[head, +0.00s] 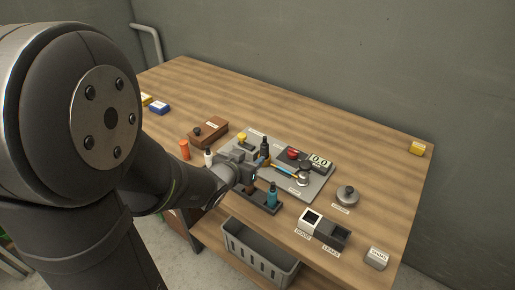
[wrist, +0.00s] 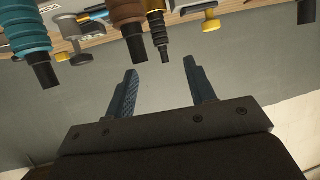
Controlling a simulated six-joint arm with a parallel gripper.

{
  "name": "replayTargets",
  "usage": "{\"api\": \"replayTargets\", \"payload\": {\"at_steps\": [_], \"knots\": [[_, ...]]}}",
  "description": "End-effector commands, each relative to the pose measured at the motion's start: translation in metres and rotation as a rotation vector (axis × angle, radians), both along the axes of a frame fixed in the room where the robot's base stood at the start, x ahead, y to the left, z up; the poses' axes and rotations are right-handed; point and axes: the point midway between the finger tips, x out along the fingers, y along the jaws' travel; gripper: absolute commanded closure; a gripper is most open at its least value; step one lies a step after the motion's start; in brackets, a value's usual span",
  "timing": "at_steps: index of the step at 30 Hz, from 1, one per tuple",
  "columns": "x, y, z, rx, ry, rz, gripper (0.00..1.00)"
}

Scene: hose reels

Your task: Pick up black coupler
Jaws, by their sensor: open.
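The black coupler, a dark stepped cylinder with a gold band, appears to be the one standing upright on the bench just behind my gripper in the head view (head: 265,149). In the wrist view a black stepped piece with a gold band (wrist: 157,27) hangs from the top edge, beyond the fingertips and roughly in line with the gap. My gripper (wrist: 160,66) is open, with nothing between its fingers. In the head view my gripper (head: 254,178) is low over the rack, and its fingers are partly hidden.
A teal coupler (head: 272,195) stands right of my gripper; it also shows in the wrist view (wrist: 27,40). A brown piece (wrist: 127,20) is close beside the black one. White (head: 208,158) and orange (head: 184,149) pieces stand left. Bins (head: 333,235) sit at the front right.

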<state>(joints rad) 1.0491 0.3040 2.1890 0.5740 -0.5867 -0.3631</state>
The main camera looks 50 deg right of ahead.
Motion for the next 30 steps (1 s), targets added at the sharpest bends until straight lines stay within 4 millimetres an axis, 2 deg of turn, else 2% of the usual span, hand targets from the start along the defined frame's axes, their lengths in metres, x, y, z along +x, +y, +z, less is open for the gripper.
{"api": "replayTargets", "payload": {"at_steps": [10,20,25,30], "knots": [[0.009,-0.048,-0.020,0.001,0.000,0.000,0.50],[0.013,-0.069,-0.027,0.000,0.000,0.000,0.50],[0.019,-0.094,-0.032,0.000,0.000,0.000,0.50],[0.022,-0.109,-0.039,0.001,0.000,0.001,0.50]]}}
